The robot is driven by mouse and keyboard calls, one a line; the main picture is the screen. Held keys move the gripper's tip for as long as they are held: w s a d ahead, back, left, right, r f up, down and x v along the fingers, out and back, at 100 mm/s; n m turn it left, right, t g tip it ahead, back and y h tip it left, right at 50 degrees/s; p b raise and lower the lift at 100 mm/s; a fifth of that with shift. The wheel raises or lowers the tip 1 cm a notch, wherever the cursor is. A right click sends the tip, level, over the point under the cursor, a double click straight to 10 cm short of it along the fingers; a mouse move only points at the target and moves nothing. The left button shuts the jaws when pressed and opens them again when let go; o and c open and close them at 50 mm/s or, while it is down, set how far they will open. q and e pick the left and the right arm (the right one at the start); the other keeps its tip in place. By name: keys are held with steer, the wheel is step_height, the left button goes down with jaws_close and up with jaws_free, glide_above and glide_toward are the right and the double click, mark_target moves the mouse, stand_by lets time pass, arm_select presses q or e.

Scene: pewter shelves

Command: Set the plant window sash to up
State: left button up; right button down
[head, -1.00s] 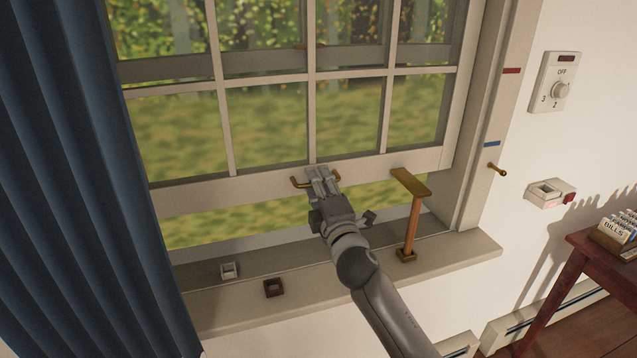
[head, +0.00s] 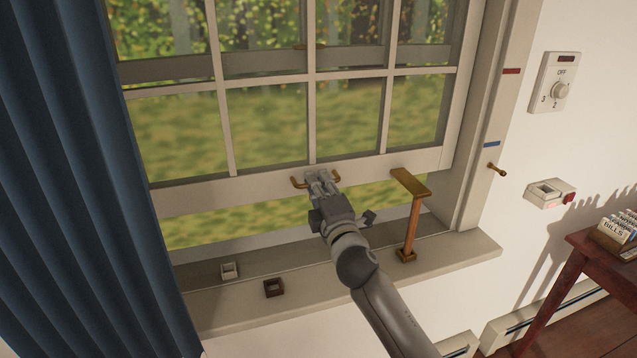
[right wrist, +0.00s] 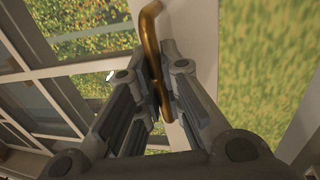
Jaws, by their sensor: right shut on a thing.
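The window sash (head: 225,195) is a white frame with several panes; its bottom rail is raised above the sill, with a gap below it. A brass handle (head: 298,183) sits on the bottom rail. My right gripper (head: 321,177) is at this handle and shut on it. In the right wrist view, the brass handle (right wrist: 150,45) runs between the fingers of my right gripper (right wrist: 160,90). My left gripper is not in view.
A blue curtain (head: 75,180) hangs at left. The right jamb has a red mark (head: 511,71), a blue mark (head: 491,144) and a brass peg (head: 497,169). A dial (head: 560,90) is on the wall.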

step_height(320, 180, up, 12)
steer(key=p, duration=0.9)
steer(key=shift+p, duration=0.3)
steer(key=shift+f, duration=0.2)
steer(key=c, duration=1.6)
jaws_free()
steer(key=shift+o, duration=0.2)
steer(key=shift+s, duration=0.1)
steer(key=v, duration=1.1)
steer(key=shift+s+d+f, duration=0.15)
steer(key=shift+s+d, duration=0.05)
steer(key=shift+s, duration=0.15)
